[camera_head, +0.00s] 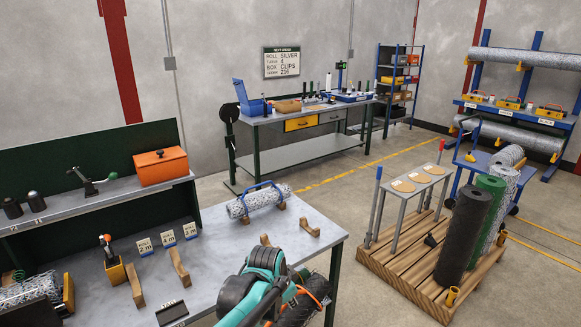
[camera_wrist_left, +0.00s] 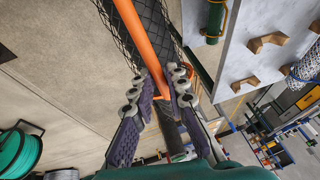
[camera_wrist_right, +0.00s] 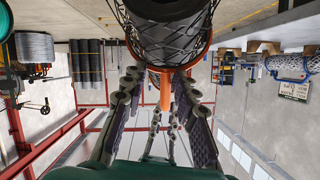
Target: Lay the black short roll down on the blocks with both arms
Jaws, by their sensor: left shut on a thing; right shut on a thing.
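The black short roll (camera_head: 296,314), wrapped in mesh with an orange carrying bar, shows at the bottom of the head view, in front of the bench, partly hidden by my teal arm. In the left wrist view my left gripper (camera_wrist_left: 158,82) is shut on the orange bar beside the roll (camera_wrist_left: 146,22). In the right wrist view my right gripper (camera_wrist_right: 165,88) is shut on an orange part under the roll (camera_wrist_right: 168,42). Empty wooden blocks (camera_head: 311,228) and (camera_head: 265,240) stand on the bench's right part. More empty blocks (camera_head: 179,266) and (camera_head: 134,286) stand left.
A silver mesh roll (camera_head: 260,199) with blue handles lies on blocks at the bench's back edge. Number cards (camera_head: 168,238) and an orange box (camera_head: 160,167) are on the left. A pallet (camera_head: 405,268) with upright rolls stands right of the bench (camera_head: 222,250).

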